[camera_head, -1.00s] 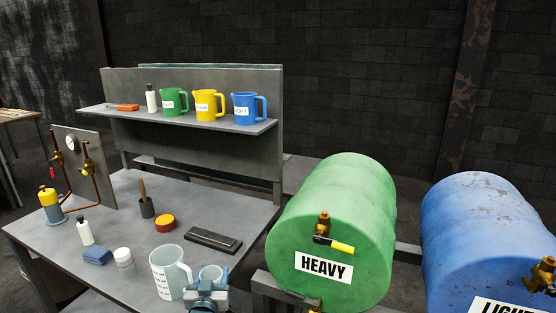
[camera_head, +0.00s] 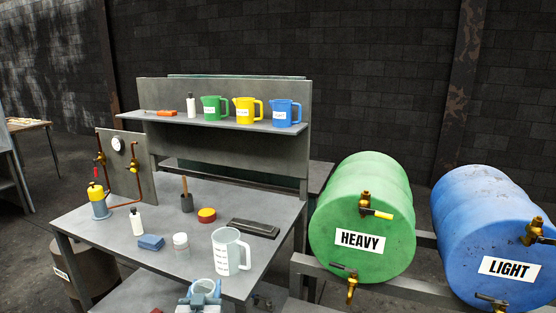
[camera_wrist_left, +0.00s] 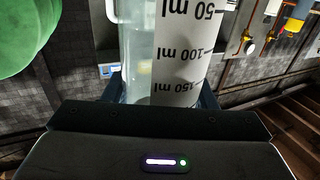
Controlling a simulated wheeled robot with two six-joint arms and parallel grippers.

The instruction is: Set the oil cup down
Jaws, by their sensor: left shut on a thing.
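In the left wrist view the cup (camera_wrist_left: 137,50) stands between the jaws, with a white scale strip marked 50, 100 and 150 ml. My right gripper is not in view.
The grey bench (camera_head: 120,205) has bare room at its front left. The green HEAVY drum (camera_head: 355,205) is at the right.

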